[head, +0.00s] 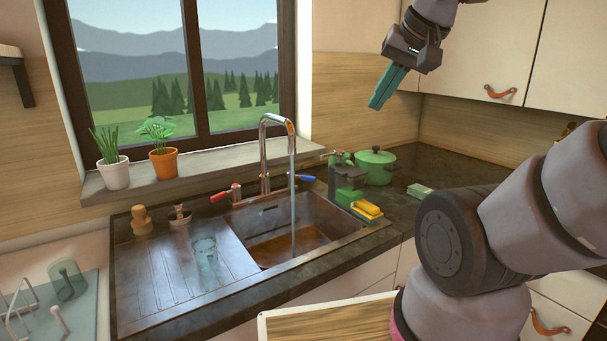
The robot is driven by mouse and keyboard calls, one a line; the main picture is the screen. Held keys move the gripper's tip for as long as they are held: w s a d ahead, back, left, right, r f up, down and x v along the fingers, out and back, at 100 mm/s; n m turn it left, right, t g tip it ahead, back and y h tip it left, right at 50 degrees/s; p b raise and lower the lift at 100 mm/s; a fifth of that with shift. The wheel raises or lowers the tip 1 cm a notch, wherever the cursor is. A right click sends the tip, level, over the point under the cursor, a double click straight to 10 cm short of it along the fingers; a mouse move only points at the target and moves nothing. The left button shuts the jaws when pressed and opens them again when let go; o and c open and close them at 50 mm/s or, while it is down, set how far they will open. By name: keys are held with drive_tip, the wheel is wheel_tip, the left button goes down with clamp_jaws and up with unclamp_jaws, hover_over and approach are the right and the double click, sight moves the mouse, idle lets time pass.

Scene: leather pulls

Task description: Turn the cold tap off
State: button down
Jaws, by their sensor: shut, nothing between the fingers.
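The chrome tap (264,150) stands behind the sink, its tall spout arching forward. A stream of water (293,200) runs from the spout into the sink basin (318,232). The blue-marked cold handle (302,177) is on the right of the tap and points to the right. The red-marked hot handle (220,196) is on the left and points to the left. My gripper (374,105), with teal fingers, is shut and empty. It hangs in the air at the upper right in the picture, above and to the right of the tap, apart from it.
A glass (204,250) stands on the drainboard. Potted plants (163,160) line the sill. Wall cupboards (490,60) are at upper right.

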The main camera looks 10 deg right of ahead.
drive_tip(key=n+g+h, duration=0.4)
drive_tip(key=n+g, duration=0.1)
drive_tip(key=n, duration=2.7)
hover_over(301, 177)
drive_tip(key=s, duration=0.5)
wheel_tip(301, 177, down, 22)
wheel_tip(301, 177, down, 11)
drive_tip(key=w+d+n, duration=0.1)
drive_tip(key=shift+w+d+f, duration=0.15)
drive_tip(key=shift+w+f, duration=0.05)
drive_tip(key=shift+w, duration=0.05)
